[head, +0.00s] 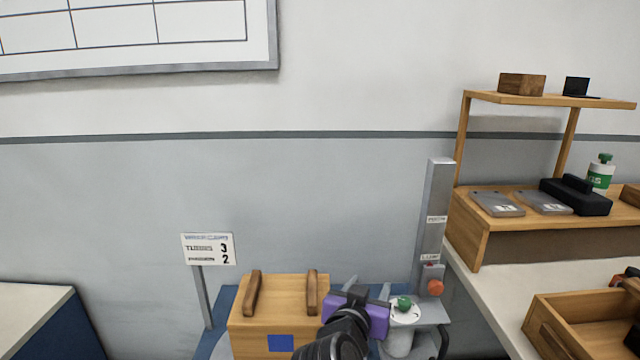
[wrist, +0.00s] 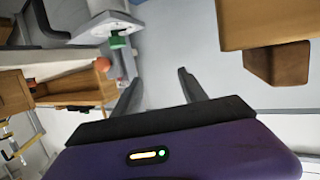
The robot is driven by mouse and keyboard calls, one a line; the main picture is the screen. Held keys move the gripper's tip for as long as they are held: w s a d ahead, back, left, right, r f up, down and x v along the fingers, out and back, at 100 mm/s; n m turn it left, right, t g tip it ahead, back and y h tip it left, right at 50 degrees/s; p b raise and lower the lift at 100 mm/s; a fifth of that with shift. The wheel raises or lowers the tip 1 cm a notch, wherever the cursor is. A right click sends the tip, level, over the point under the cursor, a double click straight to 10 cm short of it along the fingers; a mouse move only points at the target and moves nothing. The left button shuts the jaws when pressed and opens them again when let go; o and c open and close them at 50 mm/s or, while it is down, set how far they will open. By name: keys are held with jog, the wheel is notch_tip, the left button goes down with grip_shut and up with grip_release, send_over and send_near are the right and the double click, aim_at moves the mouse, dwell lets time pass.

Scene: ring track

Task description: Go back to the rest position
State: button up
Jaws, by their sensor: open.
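My gripper (head: 369,286) has a purple body and shows at the bottom centre of the head view, between a wooden box and a white round dial. Its two dark fingers stand apart in the wrist view (wrist: 160,92), with nothing between them. The wooden box (head: 252,328) has two upright wooden handles and a blue square on its front. It is just left of my gripper, apart from the fingers. In the wrist view the box (wrist: 250,15) is at the upper right. My arm hides part of the box's right side.
The white dial with a green knob (head: 403,304) is close right of my gripper. A grey column (head: 435,215) with an orange-red button (head: 435,288) stands behind it. A counter with a wooden shelf (head: 485,238) and an open wooden tray (head: 550,340) is at right. A sign (head: 208,249) stands left.

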jog(key=s+f+n+t+y+p, duration=0.35)
jog(key=s+n+y, duration=0.55)
jog(key=s, duration=1.1)
jog(key=s+d+r+m+h+p, duration=0.1)
jog(key=s+d, duration=0.2)
jog(key=s, duration=0.7)
jog(key=s+d+r+m+g+h+p, duration=0.1)
jog(key=s+d+m+p, duration=0.1)
jog(key=s, duration=0.8)
jog(key=s+d+r+m+g+h+p, duration=0.1)
jog(key=s+d, duration=0.3)
jog(key=s, duration=0.7)
jog(key=shift+m, duration=0.3)
jog(key=shift+g, duration=0.25)
